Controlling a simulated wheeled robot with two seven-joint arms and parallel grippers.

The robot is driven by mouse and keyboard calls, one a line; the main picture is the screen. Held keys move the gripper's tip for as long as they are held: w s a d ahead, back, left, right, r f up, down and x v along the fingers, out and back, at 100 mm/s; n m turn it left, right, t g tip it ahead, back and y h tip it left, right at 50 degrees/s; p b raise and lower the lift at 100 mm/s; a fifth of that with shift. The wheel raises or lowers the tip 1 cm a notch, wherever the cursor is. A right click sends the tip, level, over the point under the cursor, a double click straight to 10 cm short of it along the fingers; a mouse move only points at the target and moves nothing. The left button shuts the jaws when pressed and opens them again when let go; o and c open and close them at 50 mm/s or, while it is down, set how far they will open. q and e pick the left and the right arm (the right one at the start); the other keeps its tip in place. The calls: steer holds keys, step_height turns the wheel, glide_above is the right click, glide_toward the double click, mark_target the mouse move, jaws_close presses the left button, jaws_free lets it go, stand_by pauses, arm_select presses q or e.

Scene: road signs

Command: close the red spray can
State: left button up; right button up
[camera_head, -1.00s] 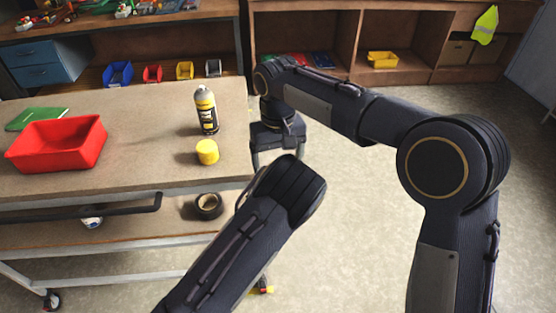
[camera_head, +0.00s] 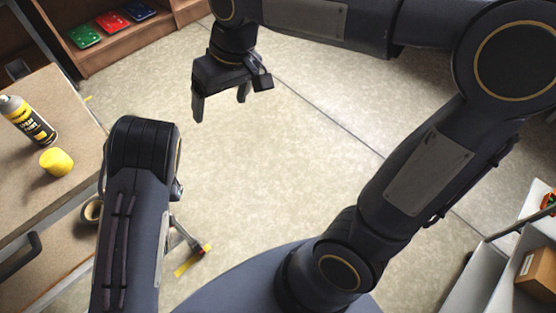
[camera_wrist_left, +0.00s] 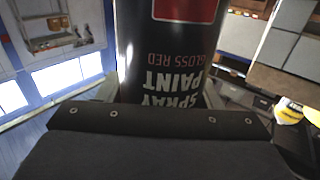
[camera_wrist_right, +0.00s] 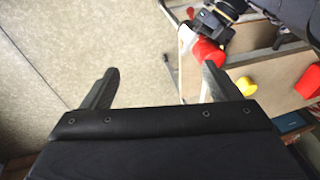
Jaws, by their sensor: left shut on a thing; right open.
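The red spray can (camera_wrist_left: 180,45) fills the middle of the left wrist view. It is dark, with the words "SPRAY PAINT GLOSS RED" upside down. My left forearm hides this gripper in the head view. My right gripper (camera_head: 220,107) is open and empty above the floor; its fingers also show spread in the right wrist view (camera_wrist_right: 160,70). A red piece (camera_wrist_right: 207,53) shows near its right finger; I cannot tell whether it is a cap.
On the workbench (camera_head: 50,95) at left stand a yellow-labelled spray can (camera_head: 30,122) and a yellow cap (camera_head: 56,161). A tape roll (camera_head: 91,209) is below. A white shelf with a cardboard box (camera_head: 538,275) is at right. The floor between is clear.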

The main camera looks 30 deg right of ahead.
steer(key=s+d+f+m+t, duration=0.2)
steer(key=s+d+f, duration=0.1)
steer(key=s, duration=0.5)
steer(key=s+d+f+m+t+y, duration=0.1)
steer(key=s+d+f+m, duration=0.1)
steer(key=s, duration=0.6)
steer(key=shift+s+d+f+t, duration=0.4)
steer(key=shift+d+f, duration=0.3)
steer(key=shift+d, duration=0.35)
steer(key=shift+w, duration=0.1)
